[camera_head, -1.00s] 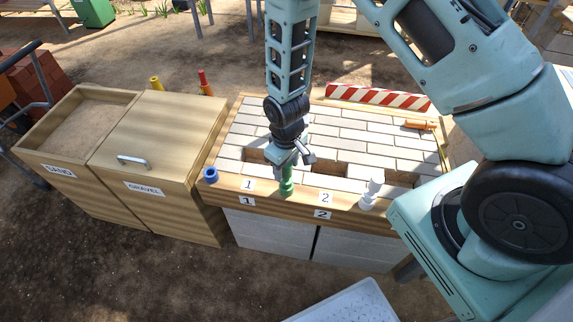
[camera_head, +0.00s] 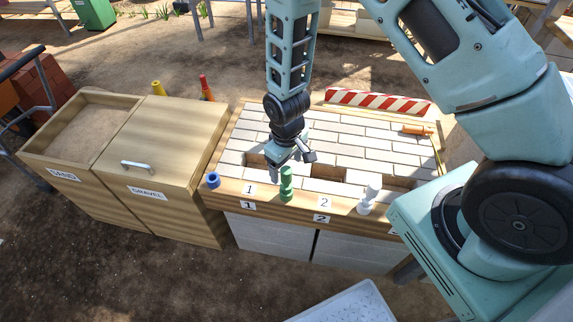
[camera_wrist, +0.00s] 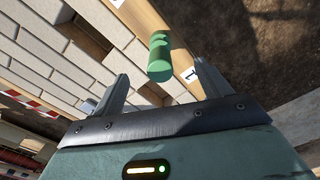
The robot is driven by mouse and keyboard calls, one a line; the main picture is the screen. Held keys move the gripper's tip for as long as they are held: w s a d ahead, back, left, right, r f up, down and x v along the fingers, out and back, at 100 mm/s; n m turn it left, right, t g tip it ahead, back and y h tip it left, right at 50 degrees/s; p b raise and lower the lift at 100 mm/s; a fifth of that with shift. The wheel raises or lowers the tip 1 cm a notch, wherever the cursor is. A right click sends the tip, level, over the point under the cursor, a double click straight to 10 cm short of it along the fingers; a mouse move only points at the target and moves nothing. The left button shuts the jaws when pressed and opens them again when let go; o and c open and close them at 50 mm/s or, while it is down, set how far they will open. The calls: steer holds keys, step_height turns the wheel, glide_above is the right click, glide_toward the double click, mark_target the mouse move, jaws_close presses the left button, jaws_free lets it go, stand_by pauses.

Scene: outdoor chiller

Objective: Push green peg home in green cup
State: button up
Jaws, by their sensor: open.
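The green peg (camera_head: 286,176) stands upright in the green cup (camera_head: 286,195) on the front wooden ledge, between the labels 1 and 2. A good length of the peg shows above the rim. My gripper (camera_head: 286,172) is open and empty, just behind and left of the peg's upper part. In the wrist view, the peg (camera_wrist: 160,66) and cup (camera_wrist: 159,40) show ahead of the gap between my spread fingers (camera_wrist: 164,88). I see no finger touching the peg.
A blue cup (camera_head: 213,180) sits at the ledge's left end. A white cup with a white piece (camera_head: 369,196) stands to the right. Behind lie pale bricks with open gaps. A trowel (camera_head: 419,130) and a striped barrier (camera_head: 378,101) are farther back.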

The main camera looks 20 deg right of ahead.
step_height(320, 180, up, 4)
steer(key=shift+f+p, duration=0.2)
steer(key=shift+p, duration=0.8)
steer(key=shift+f, duration=0.1)
step_height(320, 180, up, 17)
steer(key=b, duration=0.2)
steer(key=shift+r, duration=0.2)
steer(key=s+a+r+n, duration=0.1)
steer(key=s+a+r, duration=0.2)
steer(key=s, duration=0.7)
steer(key=s+a+r+n, duration=0.1)
steer(key=s+a+r, duration=0.2)
steer(key=s, duration=0.7)
steer(key=shift+a+r+n+y, duration=0.15)
steer(key=shift+r+n+y, duration=0.2)
steer(key=shift+r, duration=0.5)
